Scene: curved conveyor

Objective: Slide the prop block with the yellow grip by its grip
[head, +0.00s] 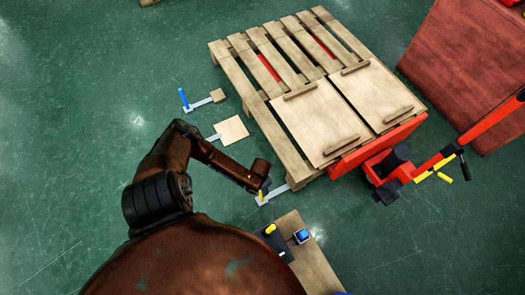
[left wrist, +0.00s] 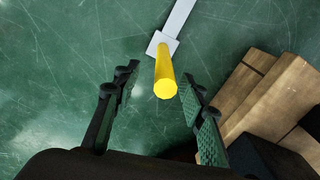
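The upright yellow grip (head: 261,197) stands on a small grey plate at the end of a flat metal bar (head: 278,190). The bar runs to the near corner of the pallet (head: 284,152); the block at its far end is not visible. My left gripper (head: 264,187) is right at the grip, seen from above. In the left wrist view, my left gripper (left wrist: 158,82) is open, with the yellow grip (left wrist: 165,78) standing between its fingers, closer to the right finger. A gap shows on the left side. My right gripper is not in view.
A blue-grip prop (head: 184,98) and a wooden block on a bar (head: 232,130) lie left of the pallet. A red pallet jack (head: 380,170) stands at the pallet's right. A wooden surface (head: 312,265) with controls is at the bottom. The left floor is clear.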

